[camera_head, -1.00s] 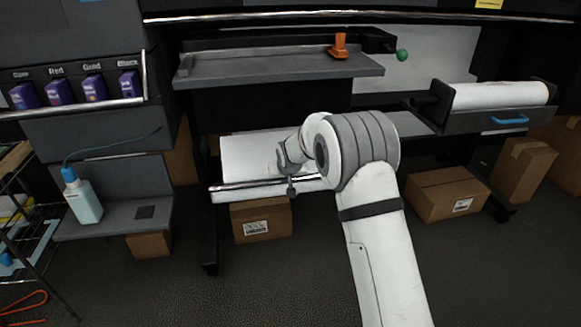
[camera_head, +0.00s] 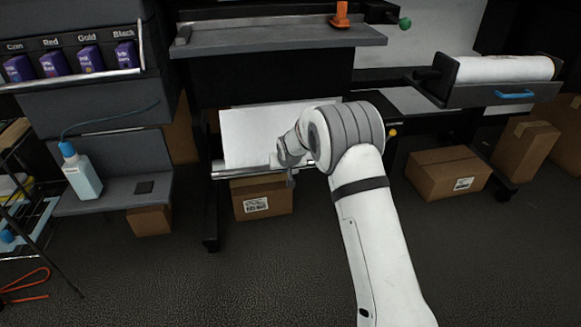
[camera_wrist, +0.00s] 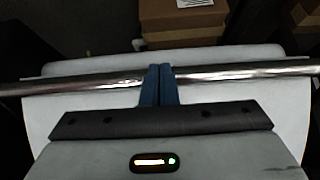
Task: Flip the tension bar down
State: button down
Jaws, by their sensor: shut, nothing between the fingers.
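The tension bar is a shiny metal rod (camera_wrist: 240,73) that runs across the wrist view, over white film (camera_wrist: 75,105). In the head view the bar (camera_head: 238,173) lies along the lower edge of the white film sheet (camera_head: 250,137), under the printer body. My gripper (camera_wrist: 160,70) has its two blue fingers together, with the tips over the middle of the bar. I cannot tell whether they touch it. In the head view my gripper (camera_head: 288,177) is at the bar, and my arm hides the bar's right part.
Cardboard boxes (camera_head: 262,198) stand on the floor below the bar, with another box (camera_head: 447,172) to the right. A film roll (camera_head: 505,68) sits in a holder at right. A blue-capped bottle (camera_head: 82,175) stands on the left shelf. The floor in front is clear.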

jog(key=shift+f, duration=0.4)
jog(key=s+d+r, duration=0.1)
jog(key=s+r, duration=0.2)
jog(key=s, duration=0.2)
jog(key=s+d+r+p, duration=0.1)
jog(key=s+d+r, duration=0.1)
jog(key=s, duration=0.4)
jog(key=shift+s+d+r, duration=0.15)
jog(key=shift+s+r, duration=0.15)
jog(key=shift+r, duration=0.2)
